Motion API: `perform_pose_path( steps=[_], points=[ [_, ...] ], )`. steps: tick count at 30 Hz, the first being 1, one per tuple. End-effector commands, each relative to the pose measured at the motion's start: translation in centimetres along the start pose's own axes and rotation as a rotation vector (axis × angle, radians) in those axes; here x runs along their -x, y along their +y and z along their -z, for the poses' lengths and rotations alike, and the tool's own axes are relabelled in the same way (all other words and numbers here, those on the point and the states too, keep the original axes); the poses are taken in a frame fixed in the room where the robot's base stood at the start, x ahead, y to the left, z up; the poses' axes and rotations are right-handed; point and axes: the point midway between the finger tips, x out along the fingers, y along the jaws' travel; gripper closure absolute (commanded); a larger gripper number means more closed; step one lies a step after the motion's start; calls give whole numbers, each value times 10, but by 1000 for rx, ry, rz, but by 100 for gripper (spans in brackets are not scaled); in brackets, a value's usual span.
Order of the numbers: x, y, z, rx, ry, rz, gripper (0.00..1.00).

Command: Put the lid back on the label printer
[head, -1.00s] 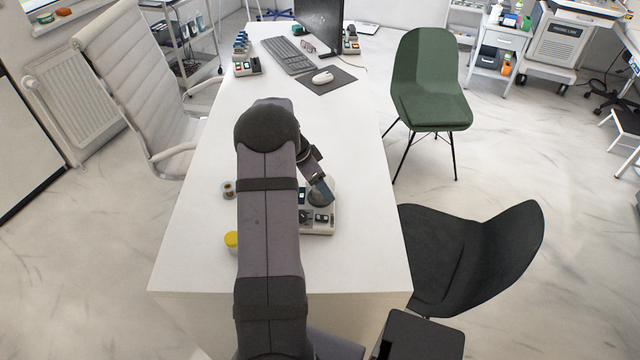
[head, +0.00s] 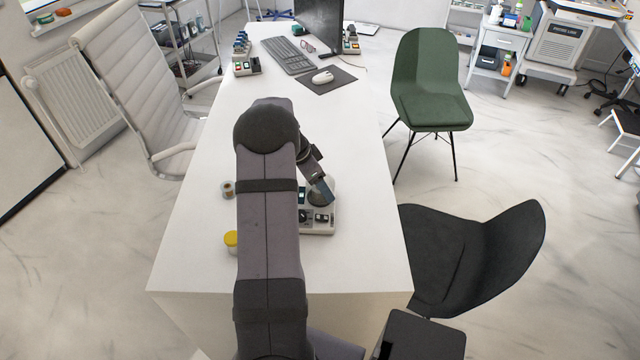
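A pale grey device with dark panels (head: 319,220), which looks like the label printer, stands on the white desk at the right of my arm. My arm hides its left side. My gripper (head: 324,192) points down at the back part of this device. A dark grey rounded piece (head: 329,184) shows right by the fingers; I cannot tell whether it is the lid, or whether the gripper holds it. The fingertips are too small and too covered to show whether they are open or shut.
On the white desk (head: 190,255), a yellow-capped jar (head: 231,239) and a small roll (head: 228,189) stand left of my arm. A keyboard (head: 287,55), mouse (head: 322,77) and monitor (head: 320,22) are at the back. A black chair (head: 465,250) is at the right. The desk's middle is clear.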

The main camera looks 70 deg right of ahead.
Motion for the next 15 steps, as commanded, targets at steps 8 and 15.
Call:
perform_pose_path(
  steps=[8, 15],
  points=[
    [0, 0, 0, 0, 0, 1, 30],
    [0, 0, 0, 0, 0, 1, 12]
  ],
)
